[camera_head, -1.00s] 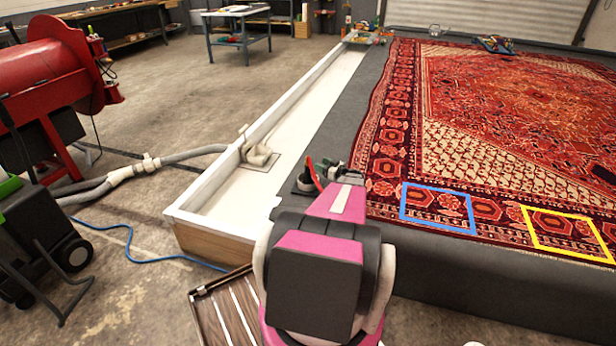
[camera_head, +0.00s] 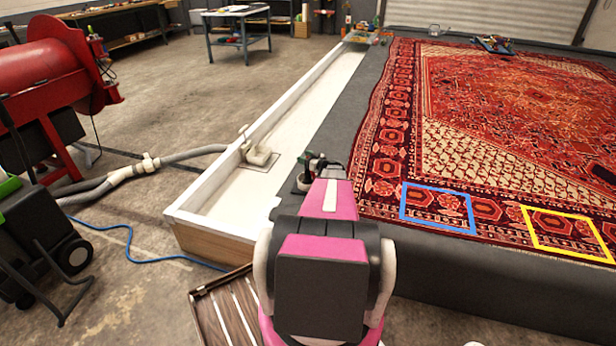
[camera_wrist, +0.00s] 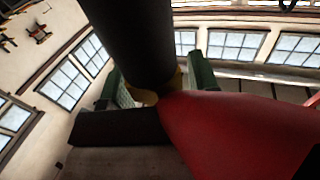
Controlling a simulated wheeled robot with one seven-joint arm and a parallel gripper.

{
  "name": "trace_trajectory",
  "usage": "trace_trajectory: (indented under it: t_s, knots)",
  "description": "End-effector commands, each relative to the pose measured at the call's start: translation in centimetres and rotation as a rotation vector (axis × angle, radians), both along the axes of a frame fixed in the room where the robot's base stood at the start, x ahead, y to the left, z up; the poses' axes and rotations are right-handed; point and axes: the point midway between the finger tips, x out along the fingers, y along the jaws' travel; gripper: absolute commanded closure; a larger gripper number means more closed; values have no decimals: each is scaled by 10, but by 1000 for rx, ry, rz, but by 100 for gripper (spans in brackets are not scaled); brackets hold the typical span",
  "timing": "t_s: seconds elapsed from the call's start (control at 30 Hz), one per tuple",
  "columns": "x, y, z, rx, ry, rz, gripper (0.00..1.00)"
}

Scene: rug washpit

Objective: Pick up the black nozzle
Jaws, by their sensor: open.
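In the wrist view a thick black cylinder (camera_wrist: 130,38), which looks like the black nozzle, fills the top middle, very close to the camera. A brass-coloured part shows at its lower end. My gripper (camera_wrist: 158,84) is open, with one green finger on each side of the cylinder; I cannot tell whether either touches it. A large smooth red piece (camera_wrist: 240,130) crosses the lower right; whether it joins the cylinder is unclear. In the head view my gripper (camera_head: 318,163) is over the dark border between the white trough and the rug, and my arm hides most of that spot.
The white trough (camera_head: 300,118) runs back on the left, with a drain fitting (camera_head: 258,152) in it. The patterned rug (camera_head: 480,120) lies right, with blue (camera_head: 438,225) and yellow (camera_head: 570,250) outlines. A slatted wooden piece (camera_head: 228,310) lies in front.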

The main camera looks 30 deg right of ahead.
Motion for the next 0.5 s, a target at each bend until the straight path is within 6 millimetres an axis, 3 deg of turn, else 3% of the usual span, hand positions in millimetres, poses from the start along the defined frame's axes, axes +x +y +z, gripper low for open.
trace_trajectory:
  t_s: [0.13, 0.27, 0.5]
  knots:
    - [0, 0, 0, 0, 0, 0, 44]
    - [-1, 0, 0, 0, 0, 0, 86]
    - [-1, 0, 1, 0, -1, 0, 86]
